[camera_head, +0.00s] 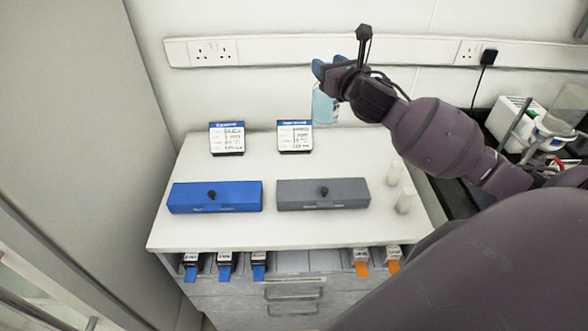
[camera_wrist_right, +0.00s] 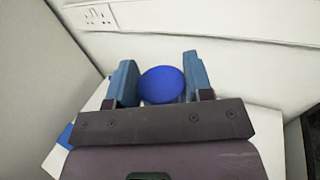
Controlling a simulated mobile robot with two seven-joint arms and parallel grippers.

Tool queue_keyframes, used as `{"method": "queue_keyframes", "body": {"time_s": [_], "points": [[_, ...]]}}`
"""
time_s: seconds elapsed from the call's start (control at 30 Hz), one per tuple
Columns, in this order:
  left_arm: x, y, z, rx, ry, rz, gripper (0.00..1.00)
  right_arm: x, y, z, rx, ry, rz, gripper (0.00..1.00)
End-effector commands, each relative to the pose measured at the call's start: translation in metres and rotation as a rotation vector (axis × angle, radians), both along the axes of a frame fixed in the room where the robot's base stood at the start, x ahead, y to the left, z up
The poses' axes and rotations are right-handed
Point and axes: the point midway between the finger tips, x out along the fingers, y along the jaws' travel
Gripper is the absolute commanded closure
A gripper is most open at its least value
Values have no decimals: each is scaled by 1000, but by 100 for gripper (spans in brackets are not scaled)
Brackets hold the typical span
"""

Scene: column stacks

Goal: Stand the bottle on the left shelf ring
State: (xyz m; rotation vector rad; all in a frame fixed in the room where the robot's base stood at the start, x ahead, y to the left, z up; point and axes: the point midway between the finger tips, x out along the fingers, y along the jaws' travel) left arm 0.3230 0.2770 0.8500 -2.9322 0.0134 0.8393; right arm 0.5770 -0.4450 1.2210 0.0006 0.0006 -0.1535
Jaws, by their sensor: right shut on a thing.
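My right gripper (camera_head: 329,66) is raised above the back edge of the white bench, in front of the wall. It is shut on a bottle with a pale blue, clear body (camera_head: 325,108), which hangs below the fingers and looks roughly upright. In the right wrist view the bottle's round blue cap (camera_wrist_right: 162,84) lies between the two blue fingers of the right gripper (camera_wrist_right: 159,72). I cannot make out a shelf ring in either view. My left gripper is not in view.
The white bench top (camera_head: 300,230) bears a blue box (camera_head: 235,197), a grey box (camera_head: 345,195), two label cards (camera_head: 227,138) and small white bottles (camera_head: 404,201). Drawers with blue and orange tabs (camera_head: 361,268) are below. White containers (camera_head: 515,115) stand at the right.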

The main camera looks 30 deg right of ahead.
Motion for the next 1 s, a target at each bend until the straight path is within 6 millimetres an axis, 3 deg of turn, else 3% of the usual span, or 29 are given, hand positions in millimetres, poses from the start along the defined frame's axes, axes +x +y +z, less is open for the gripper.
{"method": "queue_keyframes", "body": {"time_s": [0.17,0.7,1.0], "points": [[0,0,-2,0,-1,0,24,0,0,-23,6,2,-3,100],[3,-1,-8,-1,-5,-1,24,0,0,-130,5,1,-4,100],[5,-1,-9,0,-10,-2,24,0,0,-160,0,-2,-2,100]]}}
